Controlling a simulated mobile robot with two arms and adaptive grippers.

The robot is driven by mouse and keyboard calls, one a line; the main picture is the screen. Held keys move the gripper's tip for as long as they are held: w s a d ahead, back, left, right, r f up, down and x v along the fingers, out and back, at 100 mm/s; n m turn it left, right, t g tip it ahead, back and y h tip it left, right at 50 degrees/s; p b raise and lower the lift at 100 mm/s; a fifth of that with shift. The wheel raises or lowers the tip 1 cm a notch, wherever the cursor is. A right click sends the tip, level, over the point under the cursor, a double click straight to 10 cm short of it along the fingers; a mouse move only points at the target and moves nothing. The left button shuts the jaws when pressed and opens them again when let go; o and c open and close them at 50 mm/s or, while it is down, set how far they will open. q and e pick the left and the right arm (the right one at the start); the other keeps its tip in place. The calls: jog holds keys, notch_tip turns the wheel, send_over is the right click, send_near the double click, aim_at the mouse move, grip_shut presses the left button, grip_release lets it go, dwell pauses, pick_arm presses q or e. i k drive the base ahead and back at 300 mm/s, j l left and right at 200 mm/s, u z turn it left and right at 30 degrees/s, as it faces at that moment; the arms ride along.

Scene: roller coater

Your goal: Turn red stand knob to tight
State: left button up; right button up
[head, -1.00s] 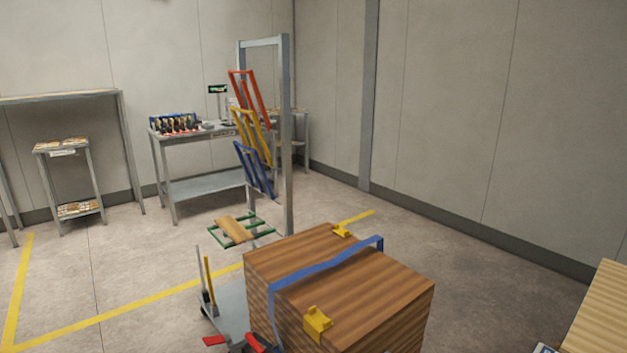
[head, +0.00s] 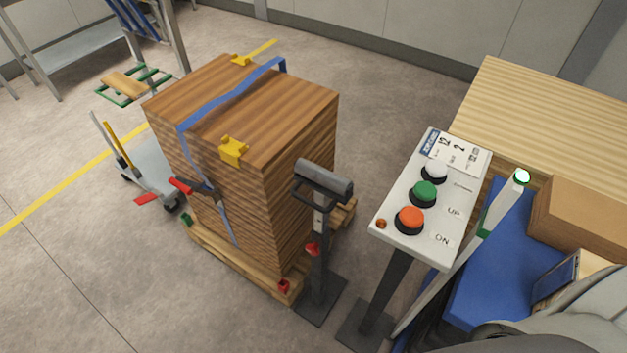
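A roller stand (head: 323,181) stands in front of the strapped wood stack, with a dark grey roller on top of an upright post. A small red knob (head: 312,249) sits on the side of its post, below the roller. The knob is small in the view, and I cannot tell whether it is tight or loose. Neither of my grippers shows, and nothing touches the knob.
The strapped wood stack (head: 285,115) stands on a pallet (head: 235,266) just behind the stand. A control panel (head: 419,212) with white, green and orange buttons stands close on the right. A blue surface (head: 483,290) and a wooden table (head: 540,118) lie further right. The front-left floor is clear.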

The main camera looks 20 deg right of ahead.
aim_at(312, 249)
jog(key=k+j+z, duration=0.2)
jog(key=z, duration=0.15)
jog(key=k+z, duration=0.4)
jog(key=k+j, duration=0.05)
